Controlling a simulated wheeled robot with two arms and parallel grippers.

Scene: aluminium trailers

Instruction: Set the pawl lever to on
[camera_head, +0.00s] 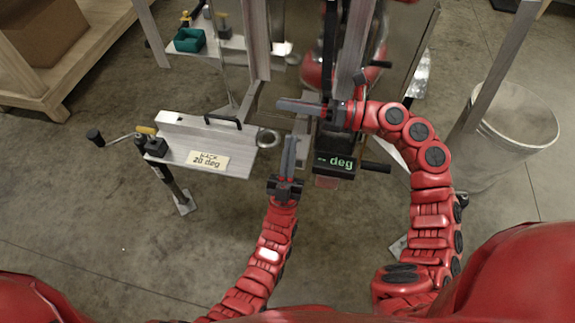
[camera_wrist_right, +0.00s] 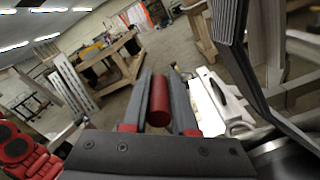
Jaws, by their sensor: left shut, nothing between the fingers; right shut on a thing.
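My right gripper (camera_head: 281,105) reaches left across the upright metal frame in the head view. Its jaws (camera_wrist_right: 160,76) are shut on a red cylinder (camera_wrist_right: 158,102) in the right wrist view. I cannot tell for sure whether this cylinder is the grip of the pawl lever. The cylinder is hidden or too small to make out in the head view. My left gripper (camera_head: 289,140) is shut and empty, pointing up the picture just below the right gripper's fingers. No lever marked on or off is readable in either view.
A dark box with a green "-- deg" display (camera_head: 334,162) sits below my right gripper. A metal plate labelled "20 deg" (camera_head: 175,146), with a crank knob (camera_head: 95,137), stands at left. Floor at lower left is clear.

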